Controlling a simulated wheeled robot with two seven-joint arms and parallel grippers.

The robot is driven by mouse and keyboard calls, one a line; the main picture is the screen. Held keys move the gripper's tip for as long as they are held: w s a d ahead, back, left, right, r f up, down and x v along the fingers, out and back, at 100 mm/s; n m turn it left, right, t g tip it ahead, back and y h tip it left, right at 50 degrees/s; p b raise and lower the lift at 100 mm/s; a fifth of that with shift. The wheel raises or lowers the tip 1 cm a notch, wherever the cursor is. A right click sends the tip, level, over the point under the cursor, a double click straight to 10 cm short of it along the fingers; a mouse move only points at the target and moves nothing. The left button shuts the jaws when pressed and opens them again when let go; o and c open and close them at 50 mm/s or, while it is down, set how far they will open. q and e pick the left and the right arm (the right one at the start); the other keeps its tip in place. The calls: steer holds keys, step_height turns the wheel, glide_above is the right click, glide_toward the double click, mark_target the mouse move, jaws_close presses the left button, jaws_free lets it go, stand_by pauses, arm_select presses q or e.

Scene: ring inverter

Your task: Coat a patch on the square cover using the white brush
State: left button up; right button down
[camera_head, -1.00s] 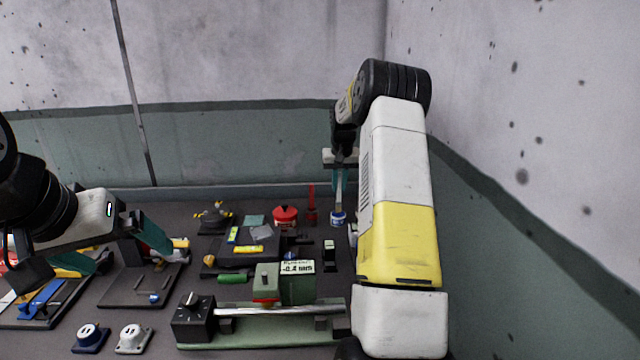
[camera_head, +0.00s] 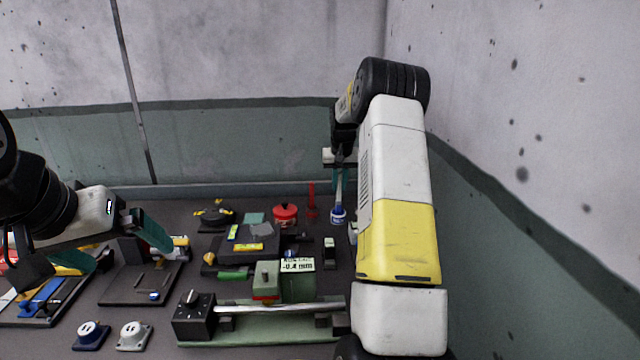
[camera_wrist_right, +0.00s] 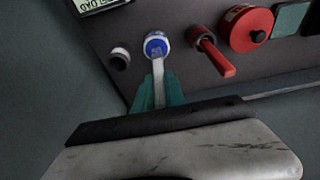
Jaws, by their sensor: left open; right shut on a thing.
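The white brush (camera_head: 339,192) is held upright in my right gripper (camera_head: 338,180). Its lower end is at the mouth of a small blue and white pot (camera_head: 338,217); I cannot tell how deep it goes. In the right wrist view, the brush (camera_wrist_right: 158,82) runs between the teal fingers (camera_wrist_right: 157,95) to the blue-rimmed pot (camera_wrist_right: 156,44). A flat teal square (camera_head: 254,218) and a grey sheet (camera_head: 262,230) lie left of the red can; I cannot tell which piece is the square cover. My left gripper (camera_head: 125,248) is open at the left, far from the brush.
A red can (camera_head: 285,215) and a red upright stick (camera_head: 311,202) stand left of the pot. A green gauge (camera_head: 297,281) with a display and a metal bar sits in front. Several fixtures crowd the table's left side. A wall closes the right side.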

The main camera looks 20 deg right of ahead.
stand_by(0.4)
steer(key=shift+r, duration=3.5)
